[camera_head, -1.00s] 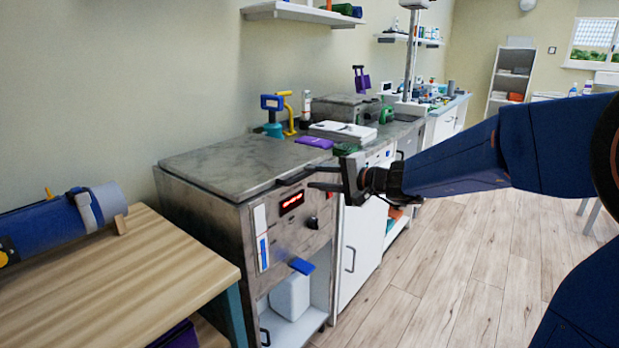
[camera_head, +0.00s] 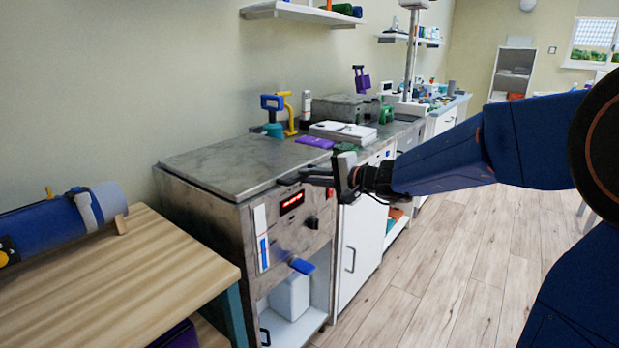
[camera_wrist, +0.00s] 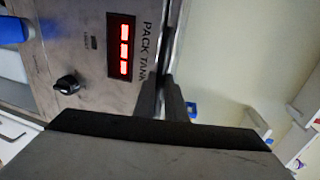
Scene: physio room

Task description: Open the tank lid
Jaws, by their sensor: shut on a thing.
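The tank is a grey metal cabinet marked "PACK TANK" with a red display (camera_head: 291,202) and a black knob (camera_head: 312,222) on its front. Its flat grey lid (camera_head: 235,162) lies level on top and looks closed. My gripper (camera_head: 303,177) is at the lid's front right edge, its fingers shut on the lid's edge or handle. In the wrist view the dark fingers (camera_wrist: 168,100) close at the edge beside the display (camera_wrist: 121,47). The exact grip point is partly hidden by the fingers.
A wooden table (camera_head: 120,270) with a blue cylinder (camera_head: 50,232) stands at the left. A purple item (camera_head: 315,142) and a white box (camera_head: 342,131) lie on the counter behind the lid. A white jug (camera_head: 290,296) sits below the tank. The floor at right is clear.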

